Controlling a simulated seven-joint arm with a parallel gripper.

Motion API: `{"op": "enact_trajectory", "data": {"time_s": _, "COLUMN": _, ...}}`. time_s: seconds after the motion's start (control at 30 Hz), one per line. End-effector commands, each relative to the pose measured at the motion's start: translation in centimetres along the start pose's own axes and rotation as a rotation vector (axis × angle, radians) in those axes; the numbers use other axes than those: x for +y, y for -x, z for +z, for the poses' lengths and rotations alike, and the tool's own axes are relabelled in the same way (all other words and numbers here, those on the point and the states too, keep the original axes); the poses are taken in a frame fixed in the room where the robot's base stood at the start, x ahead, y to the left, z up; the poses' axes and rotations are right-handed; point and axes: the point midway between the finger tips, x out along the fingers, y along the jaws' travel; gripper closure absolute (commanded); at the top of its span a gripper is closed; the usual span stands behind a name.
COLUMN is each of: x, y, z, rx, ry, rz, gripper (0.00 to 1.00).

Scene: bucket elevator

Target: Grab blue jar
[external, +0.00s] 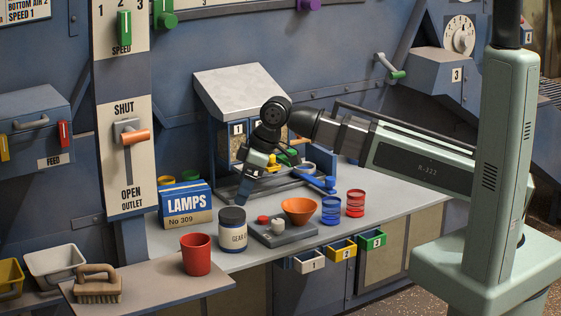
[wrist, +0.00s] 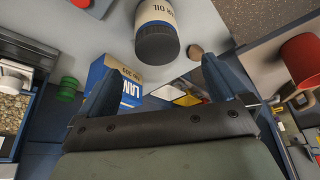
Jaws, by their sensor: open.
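A dark blue jar (external: 232,230) with a dark lid and a cream "GEAR OIL" label stands upright on the grey bench. It shows in the wrist view (wrist: 157,30) at the top middle, beyond my fingertips and not between them. My gripper (external: 243,193) is open and empty, tilted down close above and behind the jar's right side. Both fingers show apart in the wrist view (wrist: 163,72). A small blue ringed container (external: 331,211) stands further right, apart from the gripper.
A LAMPS box (external: 187,205) is left of the jar, and a red cup (external: 196,254) is in front of it. Right of it are a scale base (external: 280,238), an orange bowl (external: 298,211) and a red ringed container (external: 355,204). A brush (external: 97,284) lies front left.

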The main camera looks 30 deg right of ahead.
Motion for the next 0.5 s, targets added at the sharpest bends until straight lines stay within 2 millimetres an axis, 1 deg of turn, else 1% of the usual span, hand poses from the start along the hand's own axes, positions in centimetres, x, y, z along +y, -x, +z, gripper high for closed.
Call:
{"op": "enact_trajectory", "data": {"time_s": 0.03, "x": 0.0, "y": -0.8, "z": 0.0, "rx": -0.003, "ry": 0.000, "rz": 0.000, "gripper": 0.00}}
{"op": "enact_trajectory", "data": {"time_s": 0.2, "x": 0.0, "y": -2.9, "z": 0.0, "rx": -0.003, "ry": 0.000, "rz": 0.000, "gripper": 0.00}}
{"op": "enact_trajectory", "data": {"time_s": 0.4, "x": 0.0, "y": -4.6, "z": 0.0, "rx": -0.002, "ry": 0.000, "rz": 0.000, "gripper": 0.00}}
{"op": "enact_trajectory", "data": {"time_s": 0.5, "x": 0.0, "y": -5.0, "z": 0.0, "rx": -0.001, "ry": 0.000, "rz": 0.000, "gripper": 0.00}}
